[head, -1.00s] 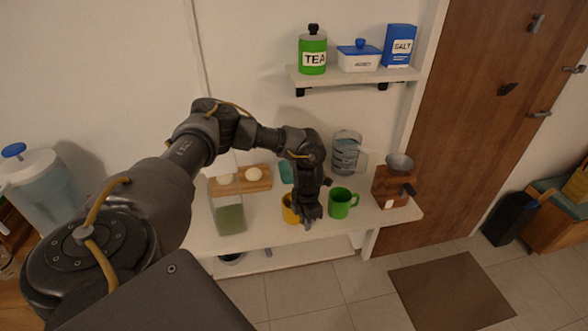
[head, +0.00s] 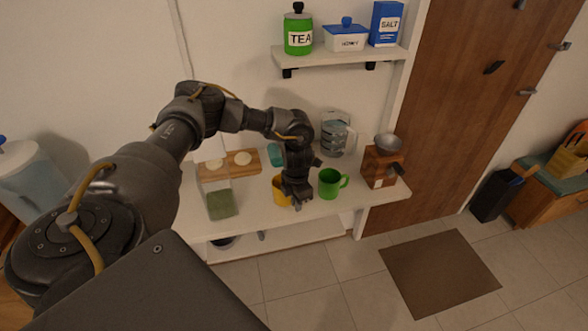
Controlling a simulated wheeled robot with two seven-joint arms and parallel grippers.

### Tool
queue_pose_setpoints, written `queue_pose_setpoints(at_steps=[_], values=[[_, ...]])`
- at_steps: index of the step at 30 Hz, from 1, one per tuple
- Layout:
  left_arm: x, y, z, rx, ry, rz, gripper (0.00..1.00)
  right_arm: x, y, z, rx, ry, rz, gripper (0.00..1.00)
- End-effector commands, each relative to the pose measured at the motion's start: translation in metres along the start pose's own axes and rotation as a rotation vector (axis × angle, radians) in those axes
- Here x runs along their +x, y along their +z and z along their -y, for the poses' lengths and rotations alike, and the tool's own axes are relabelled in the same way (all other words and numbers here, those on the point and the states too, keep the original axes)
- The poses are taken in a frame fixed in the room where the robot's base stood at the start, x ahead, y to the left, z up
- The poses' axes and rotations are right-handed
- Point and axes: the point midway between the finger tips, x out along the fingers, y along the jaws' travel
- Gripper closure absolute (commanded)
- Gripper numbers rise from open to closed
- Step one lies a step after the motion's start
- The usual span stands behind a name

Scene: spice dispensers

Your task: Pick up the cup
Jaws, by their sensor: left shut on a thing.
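A yellow cup (head: 280,190) stands at the front of the white counter, partly hidden by my left gripper. My left gripper (head: 296,203) points down at the cup's right side and is shut on it; the exact contact between the fingers and the cup is hard to see. A green mug (head: 329,184) stands just right of the gripper, with its handle to the right. My right gripper is not in view.
On the counter (head: 254,207) are a clear container with green contents (head: 221,205), a wooden board (head: 244,168), a clear pitcher (head: 333,134) and a wooden grinder (head: 377,168). A shelf (head: 335,58) above holds a tea tin (head: 298,34), a honey box (head: 346,38) and a salt box (head: 386,24).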

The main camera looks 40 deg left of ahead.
Motion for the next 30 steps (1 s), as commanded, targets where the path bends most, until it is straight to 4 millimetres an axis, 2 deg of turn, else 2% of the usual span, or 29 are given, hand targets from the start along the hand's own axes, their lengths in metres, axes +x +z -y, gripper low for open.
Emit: queue_pose_setpoints(at_steps=[5,8,14,18,21,25,30], values=[[-0.022,0.001,-0.001,0.0,0.001,0.006,1.0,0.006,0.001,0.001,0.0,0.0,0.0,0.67],[-0.039,0.003,0.015,0.006,-0.002,0.007,1.0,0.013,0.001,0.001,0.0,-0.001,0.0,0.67],[-0.087,0.006,0.054,0.009,0.003,0.009,1.0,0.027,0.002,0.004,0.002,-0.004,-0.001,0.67],[-0.101,0.008,0.089,0.01,0.003,0.006,1.0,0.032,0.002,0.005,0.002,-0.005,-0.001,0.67],[-0.109,0.01,0.108,0.007,0.003,0.006,1.0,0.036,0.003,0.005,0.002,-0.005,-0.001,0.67],[-0.117,0.011,0.126,0.005,0.002,0.004,1.0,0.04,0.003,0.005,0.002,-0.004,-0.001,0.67],[-0.123,0.011,0.138,0.002,0.001,0.003,1.0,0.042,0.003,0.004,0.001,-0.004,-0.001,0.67]])
